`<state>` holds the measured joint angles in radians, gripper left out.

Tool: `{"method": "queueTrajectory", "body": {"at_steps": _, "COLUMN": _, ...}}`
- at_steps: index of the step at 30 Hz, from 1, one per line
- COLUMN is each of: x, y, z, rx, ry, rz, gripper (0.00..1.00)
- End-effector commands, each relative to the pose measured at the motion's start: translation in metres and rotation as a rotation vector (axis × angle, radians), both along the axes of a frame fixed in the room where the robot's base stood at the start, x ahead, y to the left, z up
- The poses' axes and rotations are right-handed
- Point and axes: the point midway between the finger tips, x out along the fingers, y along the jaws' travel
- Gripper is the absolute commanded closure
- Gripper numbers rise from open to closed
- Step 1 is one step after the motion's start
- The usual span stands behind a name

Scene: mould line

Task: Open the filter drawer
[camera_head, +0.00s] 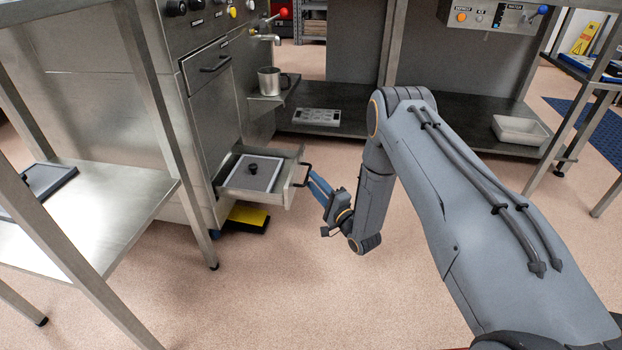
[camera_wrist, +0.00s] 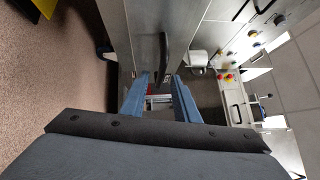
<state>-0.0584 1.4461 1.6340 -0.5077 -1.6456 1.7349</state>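The filter drawer (camera_head: 288,196) is pulled out from the lower front of the steel machine in the head view. Exact contact is hidden.
A closed upper panel with a handle (camera_head: 214,66) is above the drawer. A metal mug (camera_head: 269,80) stands on a side ledge. A yellow-black pedal (camera_head: 247,218) is under the drawer. A steel table (camera_head: 110,205) is at left. The floor in front is clear.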

Motion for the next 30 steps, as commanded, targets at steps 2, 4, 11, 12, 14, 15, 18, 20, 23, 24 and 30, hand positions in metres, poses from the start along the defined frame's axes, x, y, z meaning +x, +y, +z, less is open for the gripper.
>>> {"method": "queueTrajectory", "body": {"at_steps": 2, "x": -0.012, "y": -0.009, "z": 0.0, "rx": -0.001, "ry": 0.002, "rz": -0.003, "gripper": 0.72}}
{"method": "queueTrajectory", "body": {"at_steps": 4, "x": -0.022, "y": -0.015, "z": -0.002, "rx": -0.001, "ry": 0.002, "rz": -0.002, "gripper": 0.72}}
{"method": "queueTrajectory", "body": {"at_steps": 11, "x": -0.042, "y": -0.027, "z": -0.005, "rx": -0.001, "ry": 0.0, "rz": -0.001, "gripper": 0.72}}
{"method": "queueTrajectory", "body": {"at_steps": 12, "x": -0.043, "y": -0.028, "z": -0.006, "rx": -0.001, "ry": 0.0, "rz": -0.001, "gripper": 0.72}}
{"method": "queueTrajectory", "body": {"at_steps": 14, "x": -0.044, "y": -0.029, "z": -0.006, "rx": 0.0, "ry": -0.001, "rz": -0.001, "gripper": 0.72}}
{"method": "queueTrajectory", "body": {"at_steps": 15, "x": -0.044, "y": -0.029, "z": -0.006, "rx": 0.0, "ry": -0.001, "rz": -0.001, "gripper": 0.72}}
{"method": "queueTrajectory", "body": {"at_steps": 18, "x": -0.044, "y": -0.029, "z": -0.006, "rx": 0.0, "ry": -0.001, "rz": 0.0, "gripper": 0.72}}
{"method": "queueTrajectory", "body": {"at_steps": 20, "x": -0.044, "y": -0.029, "z": -0.006, "rx": 0.0, "ry": -0.001, "rz": 0.0, "gripper": 0.72}}
{"method": "queueTrajectory", "body": {"at_steps": 23, "x": -0.044, "y": -0.029, "z": -0.006, "rx": 0.0, "ry": -0.001, "rz": 0.0, "gripper": 0.72}}
{"method": "queueTrajectory", "body": {"at_steps": 24, "x": -0.044, "y": -0.028, "z": -0.006, "rx": 0.0, "ry": -0.001, "rz": 0.0, "gripper": 0.72}}
{"method": "queueTrajectory", "body": {"at_steps": 30, "x": -0.037, "y": -0.03, "z": 0.0, "rx": -0.043, "ry": 0.0, "rz": -0.013, "gripper": 0.72}}
